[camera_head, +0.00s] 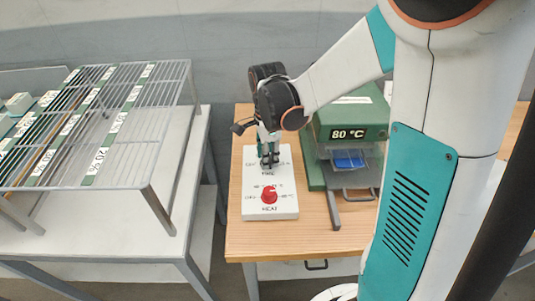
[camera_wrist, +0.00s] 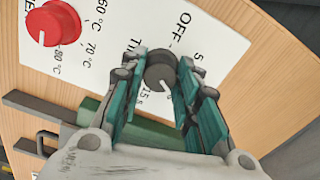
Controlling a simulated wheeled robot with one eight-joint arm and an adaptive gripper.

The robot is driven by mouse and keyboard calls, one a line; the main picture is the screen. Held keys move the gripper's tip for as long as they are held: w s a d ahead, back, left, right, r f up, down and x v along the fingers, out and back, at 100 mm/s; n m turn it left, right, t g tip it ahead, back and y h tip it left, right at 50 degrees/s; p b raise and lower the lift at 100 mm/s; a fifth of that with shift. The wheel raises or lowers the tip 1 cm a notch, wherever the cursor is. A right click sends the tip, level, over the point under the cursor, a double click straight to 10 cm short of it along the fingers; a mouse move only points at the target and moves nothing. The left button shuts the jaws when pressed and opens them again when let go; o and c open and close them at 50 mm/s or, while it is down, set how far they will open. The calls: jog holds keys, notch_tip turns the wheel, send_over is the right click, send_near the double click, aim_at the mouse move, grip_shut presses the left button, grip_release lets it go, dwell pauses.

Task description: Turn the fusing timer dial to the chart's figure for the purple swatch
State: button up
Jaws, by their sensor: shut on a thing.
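The dark grey timer dial (camera_wrist: 160,66) sits on the white control panel (camera_wrist: 112,22) by the printed TIME, OFF, 5 and 15 s marks. Its white pointer line points toward the lower part of the wrist view, near the gripper's finger, on the 15 s side. My gripper (camera_wrist: 163,80) is shut on the dial, one teal finger on each side. In the head view my gripper (camera_head: 268,160) stands over the panel's upper end and hides most of the dial. I cannot make out a purple swatch or a readable chart.
The red heat dial (camera_head: 269,195) is below the timer on the same panel. A green press (camera_head: 330,150) reading 80 °C, holding a blue piece (camera_head: 348,159), stands right of it on the wooden table (camera_head: 290,238). A wire rack (camera_head: 120,130) over labelled strips stands left.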

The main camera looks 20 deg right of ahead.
jog(key=m, duration=0.5)
jog(key=shift+m, duration=0.3)
jog(key=m, duration=0.5)
jog(key=shift+m, duration=0.4)
jog(key=o, duration=1.1)
notch_tip(320, 180, up, 12)
